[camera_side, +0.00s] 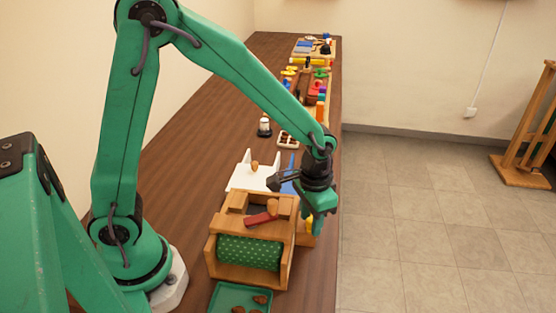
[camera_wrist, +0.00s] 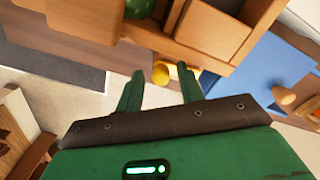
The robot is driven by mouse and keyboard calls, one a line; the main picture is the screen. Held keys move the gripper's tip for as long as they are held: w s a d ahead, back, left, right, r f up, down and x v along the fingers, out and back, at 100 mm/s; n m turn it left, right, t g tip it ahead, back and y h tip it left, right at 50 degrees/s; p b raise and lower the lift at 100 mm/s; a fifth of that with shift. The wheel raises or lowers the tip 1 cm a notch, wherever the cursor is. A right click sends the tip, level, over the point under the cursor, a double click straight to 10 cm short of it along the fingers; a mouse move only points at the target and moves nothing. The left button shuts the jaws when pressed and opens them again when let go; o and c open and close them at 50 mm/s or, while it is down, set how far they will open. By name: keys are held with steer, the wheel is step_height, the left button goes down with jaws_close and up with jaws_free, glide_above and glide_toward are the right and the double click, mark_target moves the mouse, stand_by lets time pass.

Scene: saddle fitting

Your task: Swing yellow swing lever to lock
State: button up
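The yellow swing lever (camera_wrist: 162,73) shows in the wrist view as a rounded yellow end beside the wooden box's outer face. In the side view a small yellow part (camera_side: 309,223) shows at the box's right side, mostly hidden by my gripper (camera_side: 317,218). In the wrist view my gripper (camera_wrist: 160,70) is open, its two green fingers apart. The yellow end appears in the gap between the fingertips. I cannot tell whether either finger touches it. The wooden box (camera_side: 217,248) holds a green dotted roll (camera_side: 249,253) and has a red piece (camera_side: 262,218) on top.
A green tray (camera_side: 222,299) with brown pieces is in front of the box. A white stand (camera_side: 243,178) and a blue panel (camera_wrist: 262,77) with a wooden knob (camera_wrist: 283,95) are behind it. The table's right edge is close to my gripper, with open floor beyond.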

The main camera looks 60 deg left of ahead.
jaws_close()
steer(key=shift+s+a+m, duration=0.15)
steer(key=shift+s+m, duration=0.1)
steer(key=shift+m, duration=0.45)
steer(key=shift+o, duration=0.8)
jaws_free()
steer(key=shift+r, duration=0.15)
